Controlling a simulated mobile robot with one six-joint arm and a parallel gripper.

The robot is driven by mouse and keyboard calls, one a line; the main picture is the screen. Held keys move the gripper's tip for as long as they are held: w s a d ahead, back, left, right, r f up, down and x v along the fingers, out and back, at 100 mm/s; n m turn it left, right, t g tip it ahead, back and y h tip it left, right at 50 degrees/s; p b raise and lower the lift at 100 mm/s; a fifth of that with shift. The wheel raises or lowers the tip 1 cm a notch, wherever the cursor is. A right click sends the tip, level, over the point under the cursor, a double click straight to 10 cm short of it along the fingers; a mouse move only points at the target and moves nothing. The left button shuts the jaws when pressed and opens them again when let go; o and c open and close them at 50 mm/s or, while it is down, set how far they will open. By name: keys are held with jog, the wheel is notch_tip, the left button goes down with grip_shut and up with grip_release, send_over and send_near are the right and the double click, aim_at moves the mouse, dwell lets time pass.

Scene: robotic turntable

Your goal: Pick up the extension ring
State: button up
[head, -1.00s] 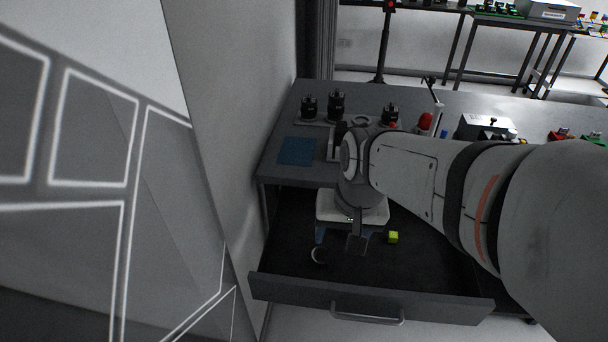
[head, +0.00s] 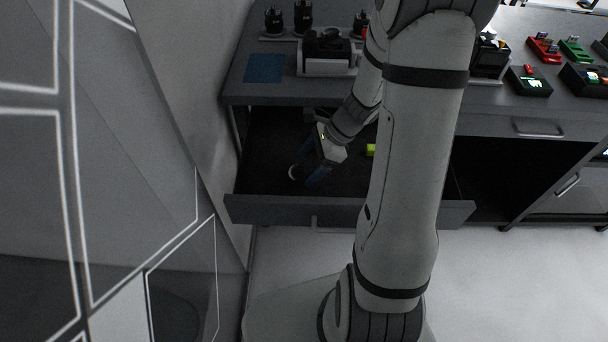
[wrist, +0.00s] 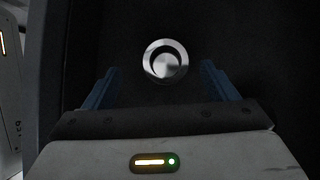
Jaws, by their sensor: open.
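The extension ring (head: 296,172) is a small round metal ring lying on the dark floor of the open drawer, toward its left side. In the wrist view the ring (wrist: 166,61) shows bright and silvery, ahead of the fingertips and roughly midway between them. My gripper (head: 312,178) reaches into the drawer just to the right of the ring. In the wrist view its two blue fingers (wrist: 160,80) are spread apart with nothing between them. I cannot tell how high the fingertips are above the drawer floor.
The open drawer (head: 270,208) has a raised front panel. A blue mat (head: 264,68) and black devices (head: 303,16) are on the bench above. A wall stands close on the left.

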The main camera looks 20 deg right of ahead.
aim_at(300, 173)
jog(key=x, duration=0.5)
jog(key=shift+w+f+b, duration=0.2)
jog(key=shift+f+b, duration=0.05)
jog(key=shift+b, duration=0.15)
jog(key=c, duration=1.1)
